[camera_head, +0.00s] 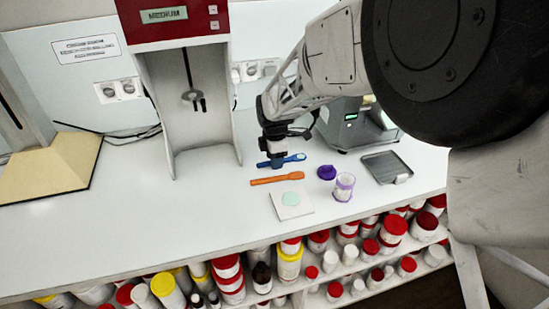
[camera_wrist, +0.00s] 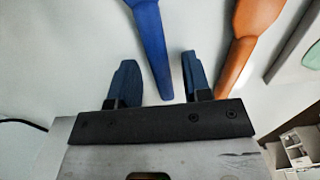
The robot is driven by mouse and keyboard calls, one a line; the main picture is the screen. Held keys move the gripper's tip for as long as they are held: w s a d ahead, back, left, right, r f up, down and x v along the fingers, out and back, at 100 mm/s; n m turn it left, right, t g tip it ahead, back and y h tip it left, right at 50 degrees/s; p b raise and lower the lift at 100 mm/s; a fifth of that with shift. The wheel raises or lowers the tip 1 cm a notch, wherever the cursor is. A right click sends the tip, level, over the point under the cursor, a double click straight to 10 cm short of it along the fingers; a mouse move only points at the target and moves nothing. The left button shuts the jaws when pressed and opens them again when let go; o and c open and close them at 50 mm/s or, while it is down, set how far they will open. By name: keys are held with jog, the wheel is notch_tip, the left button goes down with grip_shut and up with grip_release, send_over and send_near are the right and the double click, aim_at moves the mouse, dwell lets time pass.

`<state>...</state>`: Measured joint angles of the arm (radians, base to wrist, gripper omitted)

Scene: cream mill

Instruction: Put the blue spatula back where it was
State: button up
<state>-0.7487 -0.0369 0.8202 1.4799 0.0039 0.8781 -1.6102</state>
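The blue spatula (camera_head: 296,157) appears to lie on the white counter, beside an orange spatula (camera_head: 277,178). My gripper (camera_head: 273,161) is low over its handle end and hides part of it in the head view. In the wrist view, my gripper (camera_wrist: 158,60) is open, with its two dark blue fingers apart. The blue spatula's handle (camera_wrist: 152,40) reaches between the fingers, with a gap on both sides. The orange spatula (camera_wrist: 240,45) lies just right of the right finger.
A white square (camera_head: 291,203) with a pale green disc, a purple lid (camera_head: 326,172), a purple-rimmed jar (camera_head: 344,187) and a grey tray (camera_head: 387,168) stand nearby. The tall mill (camera_head: 190,95) and a grey device (camera_head: 351,128) are behind.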

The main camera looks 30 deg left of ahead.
notch_tip(320, 180, up, 12)
dwell(1.0)
jog(key=shift+r, duration=0.1)
jog(key=shift+d, duration=0.1)
dwell(0.6)
jog(key=s+d+r+m, duration=0.2)
jog(key=d+r+m, duration=0.2)
jog(key=d, duration=0.7)
jog(key=s+d+r+m+t, duration=0.15)
jog(key=d+r+m, duration=0.3)
jog(key=d, duration=0.65)
jog(key=s+d+r+m, duration=0.25)
jog(key=d+m, duration=0.25)
jog(key=d, duration=0.6)
jog(key=s+d+f+m+t, duration=0.1)
jog(key=s+d+f+m, duration=0.1)
jog(key=s+d+m, duration=1.1)
jog(key=s+d, duration=0.6)
jog(key=s, duration=0.2)
jog(key=shift+d+m, duration=0.35)
jog(key=shift+d, duration=0.05)
